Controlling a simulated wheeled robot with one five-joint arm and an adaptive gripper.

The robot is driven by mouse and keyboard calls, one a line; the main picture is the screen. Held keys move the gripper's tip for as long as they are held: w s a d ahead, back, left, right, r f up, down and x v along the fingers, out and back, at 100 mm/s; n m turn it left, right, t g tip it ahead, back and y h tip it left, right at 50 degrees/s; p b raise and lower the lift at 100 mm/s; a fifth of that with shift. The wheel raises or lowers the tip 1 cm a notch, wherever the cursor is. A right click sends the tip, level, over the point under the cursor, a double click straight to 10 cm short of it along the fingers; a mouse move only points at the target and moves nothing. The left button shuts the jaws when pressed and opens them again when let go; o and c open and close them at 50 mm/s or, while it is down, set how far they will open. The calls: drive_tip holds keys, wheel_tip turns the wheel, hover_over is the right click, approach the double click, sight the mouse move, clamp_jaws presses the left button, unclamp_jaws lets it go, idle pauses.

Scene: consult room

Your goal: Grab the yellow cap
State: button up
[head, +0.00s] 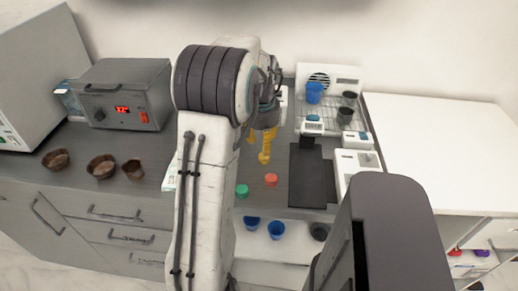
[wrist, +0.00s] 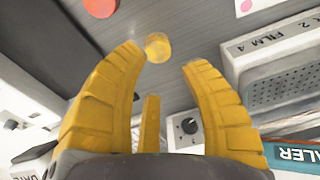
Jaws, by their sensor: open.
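The yellow cap (wrist: 158,48) is a small round disc on the grey counter in the wrist view. It lies just beyond the fingertips, closer to the left finger. My gripper (wrist: 165,58) has yellow ridged fingers spread apart, with nothing between them. In the head view my gripper (head: 263,146) points down over the counter behind my arm. I cannot make out the yellow cap there; my arm and gripper may hide it.
A red cap (head: 271,180) and a green cap (head: 242,190) lie on the counter in front of my gripper. A dark mat (head: 308,172) and white devices are to the right. A grey oven (head: 125,95) and brown bowls (head: 102,166) are left. A labelled box (wrist: 280,62) stands close by.

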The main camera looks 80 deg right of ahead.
sight(264, 156)
drive_tip(key=shift+a+f+p, duration=0.15)
drive_tip(key=shift+f+p, duration=0.25)
drive_tip(key=shift+f, duration=0.35)
drive_tip(key=f+p, duration=0.1)
drive_tip(key=p, duration=0.1)
drive_tip(key=f+p, duration=0.1)
drive_tip(key=p, duration=0.1)
drive_tip(key=shift+s+d+f+p, duration=0.15)
drive_tip(key=shift+d+f+p, duration=0.15)
drive_tip(key=shift+d+f, duration=0.1)
drive_tip(key=shift+d+f+p, duration=0.15)
drive_tip(key=shift+f+p, duration=0.75)
drive_tip(key=shift+f, duration=0.35)
drive_tip(key=c, duration=0.5)
